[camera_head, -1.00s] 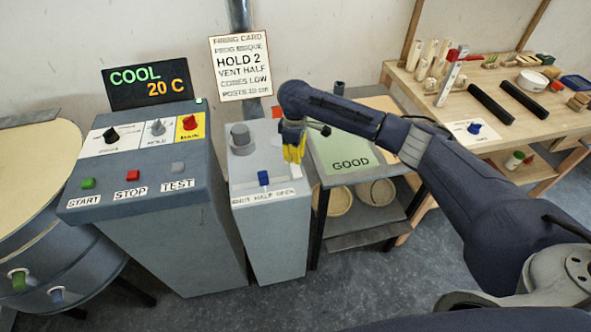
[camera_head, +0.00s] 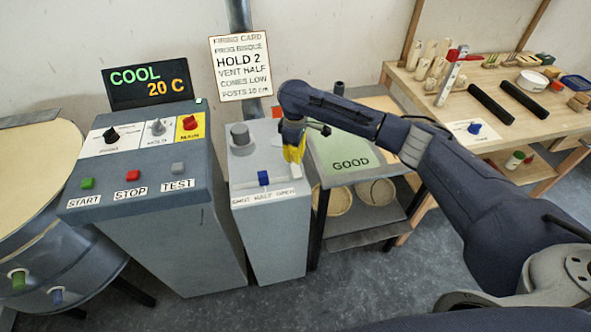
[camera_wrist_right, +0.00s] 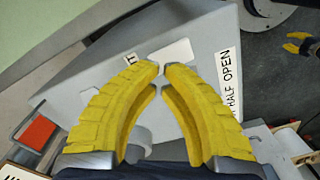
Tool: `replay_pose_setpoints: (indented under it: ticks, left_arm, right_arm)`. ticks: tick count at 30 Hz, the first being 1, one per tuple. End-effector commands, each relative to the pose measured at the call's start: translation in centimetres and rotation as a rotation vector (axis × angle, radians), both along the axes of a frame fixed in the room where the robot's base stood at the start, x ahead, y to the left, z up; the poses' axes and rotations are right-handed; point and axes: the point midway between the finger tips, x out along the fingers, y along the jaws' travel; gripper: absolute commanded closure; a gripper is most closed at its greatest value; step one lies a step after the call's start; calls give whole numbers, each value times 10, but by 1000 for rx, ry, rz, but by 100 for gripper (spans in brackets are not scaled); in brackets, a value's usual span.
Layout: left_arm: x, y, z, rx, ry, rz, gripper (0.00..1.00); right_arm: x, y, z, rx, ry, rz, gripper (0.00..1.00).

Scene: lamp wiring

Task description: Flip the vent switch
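The vent box (camera_head: 280,230) is a grey cabinet with a grey knob (camera_head: 240,136) and a "SHUT HALF OPEN" label (camera_head: 270,197). Its blue switch (camera_head: 263,177) sits near the middle, roughly above HALF. My right gripper (camera_head: 293,160) hangs over the box's right side, right of the switch and apart from it. In the right wrist view its yellow fingers (camera_wrist_right: 160,70) nearly meet at the tips, with nothing seen between them. The blue switch cannot be made out there. Small yellow fingers at that view's upper right look like my left gripper (camera_wrist_right: 299,42); it is outside the head view.
The kiln control cabinet (camera_head: 150,215) stands left of the vent box, with buttons and knobs. A green "GOOD" shelf (camera_head: 350,163) is close on the right, and a workbench (camera_head: 440,105) lies beyond. A firing card (camera_head: 241,68) on the wall reads "VENT HALF".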

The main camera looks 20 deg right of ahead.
Motion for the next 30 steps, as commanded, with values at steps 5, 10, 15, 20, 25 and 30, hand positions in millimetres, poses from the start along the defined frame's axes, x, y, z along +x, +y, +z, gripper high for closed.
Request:
replay_pose_setpoints:
  ticks: [5, 10, 15, 20, 25, 30]
  left_arm:
    - [0, 0, 0, 0, 0, 0, 66]
    - [0, 0, 0, 0, 0, 0, 66]
    - [0, 0, 0, 0, 0, 0, 66]
    - [0, 0, 0, 0, 0, 0, 66]
    - [0, 0, 0, 0, 0, 0, 66]
    - [0, 0, 0, 0, 0, 0, 66]
  right_arm:
    - [0, 0, -1, 0, 0, 0, 100]
    - [0, 0, -3, 1, 1, 0, 100]
    - [0, 0, -5, 1, 1, -1, 100]
    - [0, 0, -7, 1, 1, -1, 100]
    - [0, 0, -9, 1, 1, -1, 100]
    - [0, 0, -11, -1, 1, 0, 100]
